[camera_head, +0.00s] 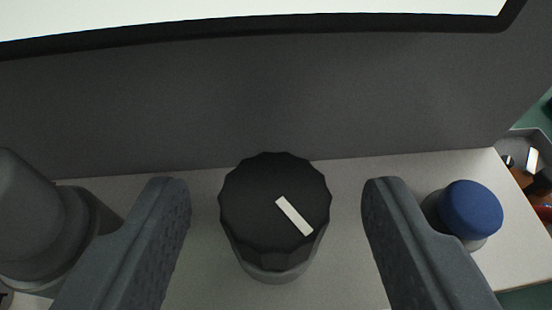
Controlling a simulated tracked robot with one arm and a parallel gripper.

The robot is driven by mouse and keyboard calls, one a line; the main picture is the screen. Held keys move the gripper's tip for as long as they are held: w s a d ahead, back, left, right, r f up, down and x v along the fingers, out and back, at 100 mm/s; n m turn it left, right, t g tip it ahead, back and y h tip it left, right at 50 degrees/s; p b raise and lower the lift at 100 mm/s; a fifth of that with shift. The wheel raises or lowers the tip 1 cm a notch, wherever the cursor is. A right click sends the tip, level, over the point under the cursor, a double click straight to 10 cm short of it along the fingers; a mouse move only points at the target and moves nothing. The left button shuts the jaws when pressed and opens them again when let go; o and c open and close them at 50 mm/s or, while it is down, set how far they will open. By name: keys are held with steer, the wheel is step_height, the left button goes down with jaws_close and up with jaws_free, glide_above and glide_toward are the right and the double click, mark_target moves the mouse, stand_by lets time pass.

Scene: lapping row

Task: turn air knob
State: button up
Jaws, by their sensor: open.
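The air knob (262,222) is a black, ridged round knob on a grey base, in the lower middle of the head camera view. A white pointer bar (294,216) on its top slants from upper left to lower right. My gripper (276,212) is open, with one dark grey finger on each side of the knob. A gap shows between the knob and each finger, and neither finger appears to touch it. The finger tips are at about the knob's height in the picture; their depth relative to it is hard to tell.
A blue round button (470,210) sits right of my right finger, partly behind it. A large dark grey rounded part (40,225) is at the left. A dark panel (270,95) with a bright screen (250,12) rises behind. A bin of small items (530,165) is at the far right.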

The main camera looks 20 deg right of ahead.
steer(key=shift+w+d+f, duration=0.1)
steer(key=shift+w+f, duration=0.15)
steer(key=shift+w, duration=0.1)
steer(key=c, duration=1)
steer(key=shift+r, duration=0.1)
steer(key=shift+r+p, duration=0.1)
steer(key=shift+p, duration=0.25)
